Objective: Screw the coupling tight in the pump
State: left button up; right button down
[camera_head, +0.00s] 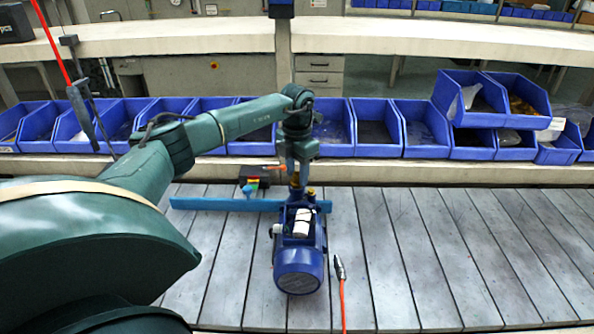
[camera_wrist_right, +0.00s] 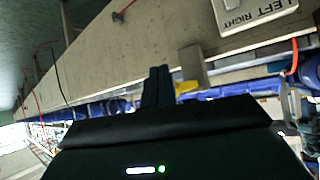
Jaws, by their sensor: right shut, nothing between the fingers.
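The blue pump (camera_head: 299,268) stands on the slatted table in the head view, with a pale label on its upper side. Small brass-coloured fittings (camera_head: 311,191) show at its far end; I cannot tell for certain which is the coupling. My left gripper (camera_head: 296,180) points down at the far end of the pump, right over a brass-coloured fitting. Whether its fingers grip that fitting is too small to tell. My right gripper (camera_wrist_right: 158,84) shows in the right wrist view, shut and empty, away from the pump.
A blue bar (camera_head: 225,204) lies behind and left of the pump. A small dark block with coloured parts (camera_head: 254,178) is beyond it. A red hose with a metal end (camera_head: 340,268) lies right of the pump. Blue bins (camera_head: 378,138) line the back. The table's right side is clear.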

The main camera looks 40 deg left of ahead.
pick_arm(q)
jog(key=n, duration=0.3)
jog(key=shift+n, duration=0.3)
jog(key=shift+n, duration=0.5)
grip_shut()
jog(key=m, duration=0.3)
jog(key=shift+m, duration=0.3)
